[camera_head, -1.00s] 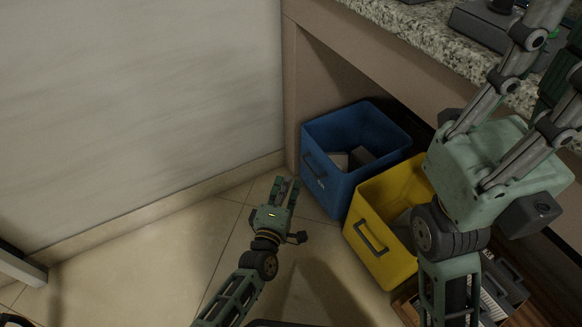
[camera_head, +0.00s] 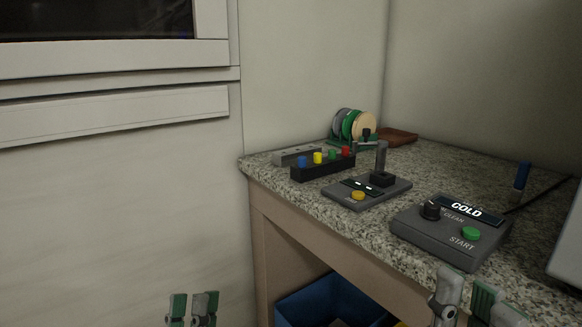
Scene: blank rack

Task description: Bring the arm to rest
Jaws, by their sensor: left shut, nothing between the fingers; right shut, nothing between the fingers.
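My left gripper (camera_head: 191,308) shows only its fingertips at the bottom edge, left of the counter and in front of the pale wall. It is shut and holds nothing. My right gripper (camera_head: 466,302) shows at the bottom right, in front of the counter's front edge. Its grey and green fingers point up, and it is shut with nothing held. The rest of both arms is below the picture.
A granite counter (camera_head: 316,197) bears a grey control box (camera_head: 451,243) marked COLD and START, a joystick panel (camera_head: 350,192), a strip of coloured buttons (camera_head: 322,167) and several discs (camera_head: 353,126). A blue bin (camera_head: 327,299) stands below. Free space lies left of the counter.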

